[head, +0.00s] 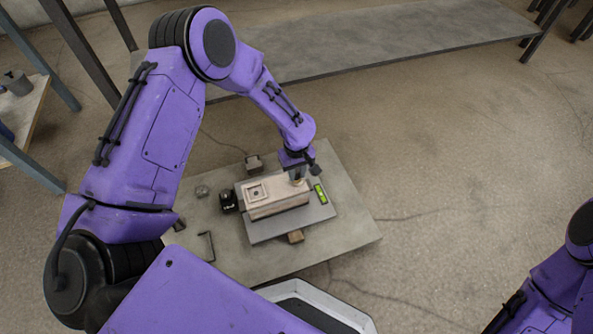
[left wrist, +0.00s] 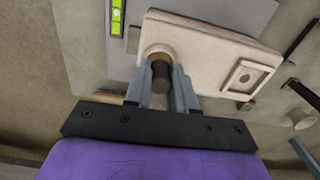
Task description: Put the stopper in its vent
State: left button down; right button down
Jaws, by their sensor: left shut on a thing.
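The pale mould block (head: 278,208) lies on a grey plate on the low table. It also shows in the left wrist view (left wrist: 210,48), with a square framed opening (left wrist: 246,77) at one end and a round raised vent (left wrist: 158,50) at the other. My left gripper (head: 298,174) is over the vent end, pointing down. In the left wrist view the fingers (left wrist: 162,88) are shut on a dark round stopper (left wrist: 160,72). The stopper lines up with the vent there; whether it is seated inside or just above I cannot tell. My right gripper is out of view.
A green spirit level (head: 320,194) lies on the grey plate (head: 262,234), right of the mould. A black object (head: 229,202) stands at its left. A small brown block (head: 295,236) is at the plate's front edge. The right of the table (head: 350,232) is clear.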

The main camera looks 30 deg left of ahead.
pick_arm(q)
jog(key=shift+s+f+b, duration=0.1)
jog(key=shift+f+b, duration=0.2)
jog(key=shift+f, duration=0.5)
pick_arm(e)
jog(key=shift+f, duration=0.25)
